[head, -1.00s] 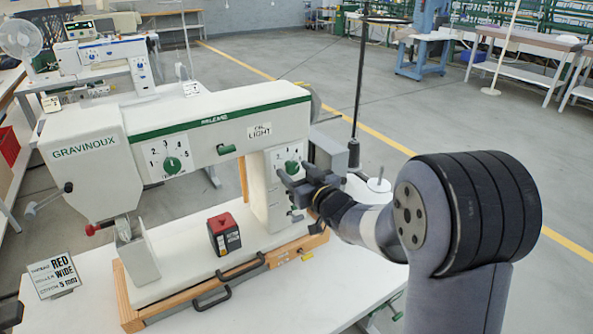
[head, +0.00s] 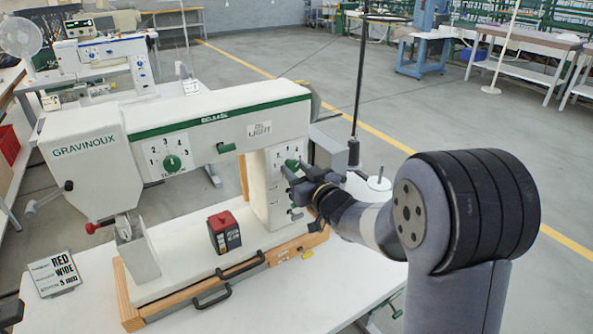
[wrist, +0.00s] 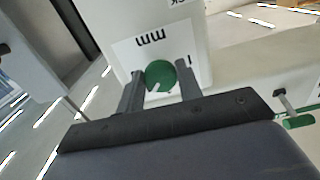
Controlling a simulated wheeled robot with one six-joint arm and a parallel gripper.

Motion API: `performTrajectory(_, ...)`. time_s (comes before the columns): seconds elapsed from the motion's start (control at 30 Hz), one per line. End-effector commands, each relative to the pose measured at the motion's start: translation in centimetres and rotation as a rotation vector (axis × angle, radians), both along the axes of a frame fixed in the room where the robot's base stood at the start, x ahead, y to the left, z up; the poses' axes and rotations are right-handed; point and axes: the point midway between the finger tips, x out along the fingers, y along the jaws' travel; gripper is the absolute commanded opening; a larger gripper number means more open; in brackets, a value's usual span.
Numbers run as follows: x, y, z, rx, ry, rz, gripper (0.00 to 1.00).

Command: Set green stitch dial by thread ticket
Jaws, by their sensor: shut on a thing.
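The green stitch dial (head: 292,164) is on a white number plate at the right end of the sewing machine (head: 100,150). In the wrist view the dial (wrist: 160,75) sits between my two fingers, with a pale pointer mark toward its lower left and "mm" upside down on the plate. My gripper (head: 294,177) is shut on this dial; it also shows in the wrist view (wrist: 160,88). The thread ticket (head: 54,273) stands on the table at lower left; it reads RED, WIDE and a stitch line of 5 mm.
A second green dial (head: 172,163) with a numbered plate is on the machine's left part. A green lever (head: 226,147) lies between the dials. A red and black box (head: 224,232) stands on the machine bed. A thread stand pole (head: 358,90) rises behind my gripper.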

Motion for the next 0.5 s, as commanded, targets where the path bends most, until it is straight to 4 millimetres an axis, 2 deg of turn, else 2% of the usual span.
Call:
performTrajectory(0.23,-0.01,0.02,0.04,0.081,0.056,0.0,0.11)
performTrajectory(0.5,-0.03,0.06,0.13,0.261,0.176,0.001,0.11)
